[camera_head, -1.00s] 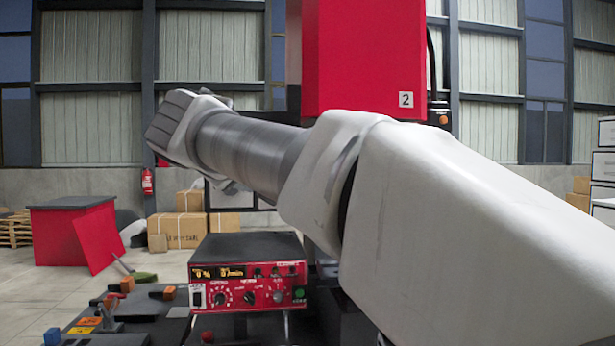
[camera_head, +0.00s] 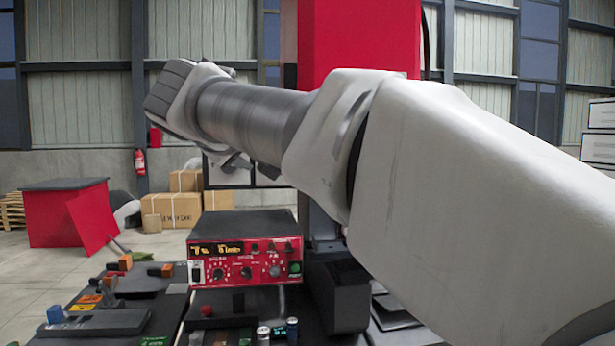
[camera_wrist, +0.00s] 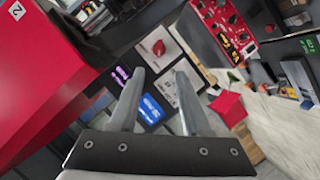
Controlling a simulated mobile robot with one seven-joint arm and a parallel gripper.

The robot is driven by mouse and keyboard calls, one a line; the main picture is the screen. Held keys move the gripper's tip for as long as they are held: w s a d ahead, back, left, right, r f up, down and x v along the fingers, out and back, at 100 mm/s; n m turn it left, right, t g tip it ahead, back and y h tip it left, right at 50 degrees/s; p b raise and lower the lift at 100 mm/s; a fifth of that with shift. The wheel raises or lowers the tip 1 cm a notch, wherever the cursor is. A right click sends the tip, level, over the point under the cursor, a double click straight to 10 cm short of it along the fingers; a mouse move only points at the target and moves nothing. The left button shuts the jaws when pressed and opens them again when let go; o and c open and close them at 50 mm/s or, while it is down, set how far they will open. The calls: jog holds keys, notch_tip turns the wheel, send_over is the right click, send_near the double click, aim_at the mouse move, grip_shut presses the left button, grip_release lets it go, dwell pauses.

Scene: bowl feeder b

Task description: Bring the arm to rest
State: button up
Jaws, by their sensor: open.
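My gripper (camera_wrist: 153,105) shows in the wrist view with its two pale fingers apart and nothing between them. It hangs clear of the bench surfaces behind it. In the head view my arm reaches from the lower right up to the upper left, above the red control box. The fingers are mostly hidden behind the wrist there; only a small dark part shows below the arm.
A red control box (camera_head: 246,248) with knobs and a lit display stands on the dark bench (camera_head: 105,322). A tall red column (camera_head: 360,40) rises behind my arm. A red cabinet (camera_head: 62,215), cardboard boxes (camera_head: 180,208) and a fire extinguisher (camera_head: 140,162) stand farther back.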

jog(key=s+d+f+m+g+p, duration=0.1)
jog(key=s+d+f+g+p, duration=0.1)
jog(key=s+d+f, duration=0.35)
jog(key=s+d+f+m+g+h+p, duration=0.1)
jog(key=s+d+f+m+g, duration=0.1)
jog(key=d, duration=0.6)
jog(key=s+d+f+m+g+p, duration=0.1)
jog(key=s+d+f+g+p, duration=0.1)
jog(key=s+d+f, duration=0.35)
jog(key=s+d+f+m+g+y+p, duration=0.2)
jog(key=s+d+f+m+g+p, duration=0.1)
jog(key=s+d+f, duration=0.4)
jog(key=s+f+m, duration=0.1)
jog(key=s+f, duration=0.2)
jog(key=s, duration=0.3)
jog(key=shift+s+f+m+p, duration=0.3)
jog(key=shift+f+m+p, duration=0.1)
